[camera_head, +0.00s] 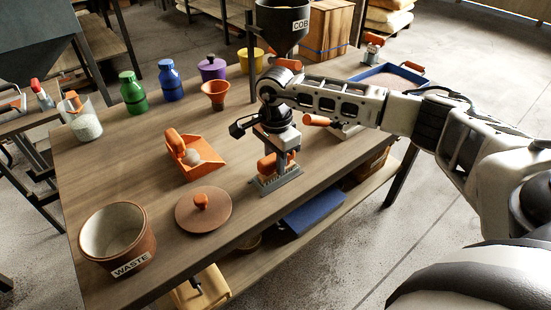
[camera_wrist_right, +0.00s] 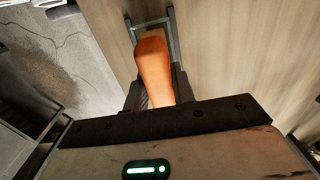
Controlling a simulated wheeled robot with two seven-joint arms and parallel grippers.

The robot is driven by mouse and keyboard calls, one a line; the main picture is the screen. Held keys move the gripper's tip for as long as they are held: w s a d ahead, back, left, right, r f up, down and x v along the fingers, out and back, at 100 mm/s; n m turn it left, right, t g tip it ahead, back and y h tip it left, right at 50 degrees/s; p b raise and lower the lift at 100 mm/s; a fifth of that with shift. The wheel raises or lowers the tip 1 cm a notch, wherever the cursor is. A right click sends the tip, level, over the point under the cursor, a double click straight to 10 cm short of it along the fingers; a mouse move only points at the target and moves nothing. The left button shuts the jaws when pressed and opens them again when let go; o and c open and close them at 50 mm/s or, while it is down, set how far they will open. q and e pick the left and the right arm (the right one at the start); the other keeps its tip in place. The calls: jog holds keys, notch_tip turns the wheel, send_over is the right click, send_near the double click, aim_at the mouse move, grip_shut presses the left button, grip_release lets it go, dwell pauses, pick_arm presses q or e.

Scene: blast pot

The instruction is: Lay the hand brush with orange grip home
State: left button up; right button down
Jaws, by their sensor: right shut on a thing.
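The hand brush with an orange grip (camera_head: 266,165) is at the front right part of the wooden table (camera_head: 120,170). My right gripper (camera_head: 283,165) comes down from above and is shut on the orange grip. In the right wrist view the grip (camera_wrist_right: 153,70) runs between the two fingers (camera_wrist_right: 155,88). The brush's lower part sits in or just over a grey frame-like holder (camera_head: 275,182) near the table's front edge. I cannot tell whether the brush rests in it or hangs slightly above. My left gripper is not in view.
A brown lid (camera_head: 203,213) and a WASTE pot (camera_head: 118,240) stand at the left front. An orange scoop (camera_head: 196,158) lies behind the lid. Green (camera_head: 132,92) and blue (camera_head: 171,82) bottles stand farther back. A dark COB hopper (camera_head: 283,28) rises behind my right arm.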

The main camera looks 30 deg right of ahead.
jog(key=shift+f, duration=0.2)
jog(key=c, duration=1.1)
grip_release()
jog(key=shift+r, duration=0.15)
notch_tip(320, 180, up, 16)
jog(key=shift+f, duration=0.1)
jog(key=shift+a+f, duration=0.1)
